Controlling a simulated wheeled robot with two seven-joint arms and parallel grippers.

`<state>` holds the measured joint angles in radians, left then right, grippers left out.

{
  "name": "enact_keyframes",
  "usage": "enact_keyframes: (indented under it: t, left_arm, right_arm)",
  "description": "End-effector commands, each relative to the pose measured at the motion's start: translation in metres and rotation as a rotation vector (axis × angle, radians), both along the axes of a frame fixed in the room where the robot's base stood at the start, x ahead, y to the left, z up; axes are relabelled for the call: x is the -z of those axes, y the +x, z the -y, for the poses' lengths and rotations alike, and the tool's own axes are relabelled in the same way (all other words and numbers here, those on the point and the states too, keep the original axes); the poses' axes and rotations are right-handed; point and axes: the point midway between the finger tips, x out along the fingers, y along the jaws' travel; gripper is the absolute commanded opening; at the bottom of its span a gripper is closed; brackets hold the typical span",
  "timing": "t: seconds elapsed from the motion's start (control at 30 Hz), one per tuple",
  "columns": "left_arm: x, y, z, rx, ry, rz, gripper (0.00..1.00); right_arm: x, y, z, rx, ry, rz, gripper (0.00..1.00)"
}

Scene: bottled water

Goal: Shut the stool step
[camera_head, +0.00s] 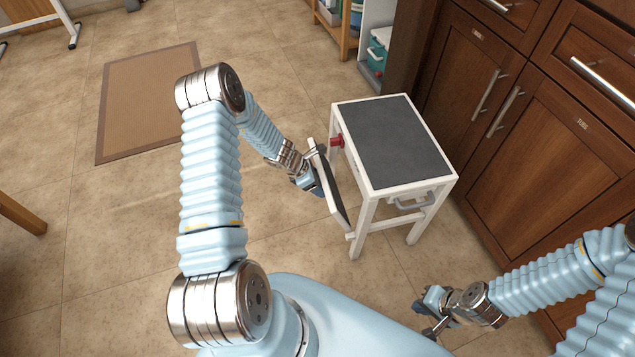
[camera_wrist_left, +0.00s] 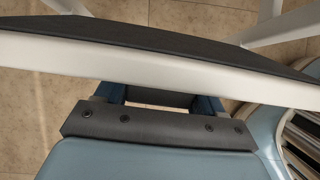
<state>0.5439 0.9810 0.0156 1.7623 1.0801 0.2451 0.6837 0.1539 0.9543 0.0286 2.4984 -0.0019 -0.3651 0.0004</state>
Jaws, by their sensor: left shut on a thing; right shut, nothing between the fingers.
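The stool (camera_head: 400,140) has a white frame and a dark grey top. It stands on the floor in front of the cabinets. Its step (camera_head: 333,200), a white-edged dark panel, is tilted steeply at the stool's left side. My left gripper (camera_head: 318,175) is at the step's outer side, shut on it; its fingertips are partly hidden. In the left wrist view, the step's white edge (camera_wrist_left: 150,62) crosses right in front of the gripper (camera_wrist_left: 155,97). My right gripper (camera_head: 430,312) is shut and empty, low and to the right, apart from the stool.
Dark wooden cabinets (camera_head: 530,150) with metal handles stand close at the stool's right. A shelf with a teal box (camera_head: 378,50) is behind it. A brown mat (camera_head: 150,95) lies on the tiled floor at left. Floor around the mat is clear.

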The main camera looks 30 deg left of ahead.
Motion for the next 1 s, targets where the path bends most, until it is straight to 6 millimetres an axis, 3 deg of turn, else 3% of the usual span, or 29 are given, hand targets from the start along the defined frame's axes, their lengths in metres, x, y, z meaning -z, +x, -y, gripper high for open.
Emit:
enact_keyframes:
  t: [0.2,0.23,0.37,0.63,1.0]
  left_arm:
    - [-0.002,0.001,0.002,0.005,-0.004,0.005,0.14]
    - [-0.002,0.001,0.002,0.006,-0.003,0.005,0.71]
    - [-0.002,0.001,0.002,0.004,-0.003,0.004,0.89]
    - [-0.004,0.001,0.001,0.005,-0.003,0.005,0.89]
    - [-0.033,-0.005,-0.005,0.004,-0.002,0.004,0.89]
  right_arm:
    - [-0.001,0.000,0.000,0.000,0.000,0.000,0.00]
    - [-0.001,0.000,0.000,0.000,0.000,0.000,0.00]
    - [0.000,0.000,0.000,0.000,0.000,0.000,0.00]
    - [-0.002,0.000,0.000,0.000,0.000,0.000,0.00]
    - [-0.022,0.000,0.000,0.000,0.000,0.000,0.00]
